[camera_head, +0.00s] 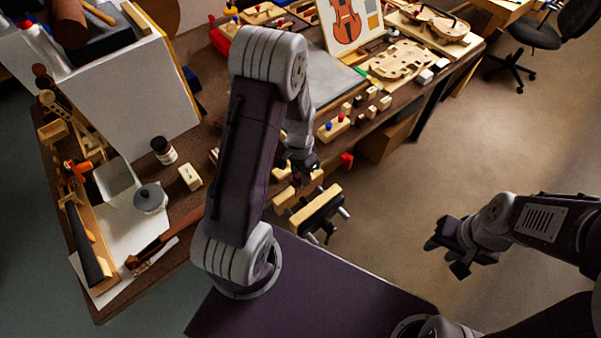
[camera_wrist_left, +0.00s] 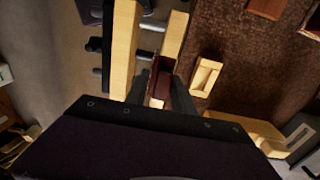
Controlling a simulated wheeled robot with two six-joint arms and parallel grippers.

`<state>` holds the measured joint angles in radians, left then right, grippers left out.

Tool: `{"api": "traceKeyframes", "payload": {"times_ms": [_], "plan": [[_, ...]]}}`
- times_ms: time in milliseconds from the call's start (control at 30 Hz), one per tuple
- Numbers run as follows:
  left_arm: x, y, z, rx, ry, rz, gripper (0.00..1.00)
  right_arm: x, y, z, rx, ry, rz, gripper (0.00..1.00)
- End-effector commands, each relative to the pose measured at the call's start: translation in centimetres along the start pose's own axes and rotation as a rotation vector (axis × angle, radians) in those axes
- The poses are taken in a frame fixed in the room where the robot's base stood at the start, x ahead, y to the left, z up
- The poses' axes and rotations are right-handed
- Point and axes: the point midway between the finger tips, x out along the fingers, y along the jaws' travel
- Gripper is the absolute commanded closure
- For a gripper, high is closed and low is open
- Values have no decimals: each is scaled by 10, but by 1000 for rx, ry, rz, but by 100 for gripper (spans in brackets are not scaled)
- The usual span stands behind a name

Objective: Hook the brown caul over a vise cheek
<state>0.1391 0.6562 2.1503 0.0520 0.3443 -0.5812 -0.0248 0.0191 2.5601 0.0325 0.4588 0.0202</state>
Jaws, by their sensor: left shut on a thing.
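My left gripper (camera_head: 304,174) is just above and behind the bench vise (camera_head: 315,212), which is fixed at the bench's front edge. In the left wrist view my left gripper (camera_wrist_left: 168,98) is shut on the brown caul (camera_wrist_left: 161,82), a small dark red-brown piece between its fingers. The vise shows two pale wooden cheeks there, a left one (camera_wrist_left: 125,45) and a right one (camera_wrist_left: 173,38). The caul overlaps the lower end of the right cheek; I cannot tell whether they touch. The caul is hidden in the head view. My right gripper (camera_head: 456,250) is empty, its fingers apart, over the floor.
A pale hollow wooden block (camera_wrist_left: 206,75) lies on the bench right of the caul. A dark jar (camera_head: 163,151), a grey-lidded pot (camera_head: 150,198) and a violin neck (camera_head: 152,247) lie on the bench's left part. Violin plates (camera_head: 400,59) lie at the back.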

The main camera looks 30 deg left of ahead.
Motion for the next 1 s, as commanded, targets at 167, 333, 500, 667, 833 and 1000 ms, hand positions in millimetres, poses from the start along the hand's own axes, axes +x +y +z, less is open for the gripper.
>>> {"api": "traceKeyframes", "payload": {"times_ms": [167,333,500,667,833,1000], "plan": [[26,-1,0,0,-1,1,100,20,0,2,0,0,0,64],[37,-2,0,-1,0,0,100,27,0,3,0,0,0,64],[41,-4,0,0,0,0,100,28,1,3,0,0,0,64],[41,-5,0,0,0,0,100,28,0,3,0,0,0,64],[41,-4,0,0,0,0,48,28,0,3,0,0,0,64],[41,-4,0,0,0,0,45,28,0,3,0,0,0,64]]}}
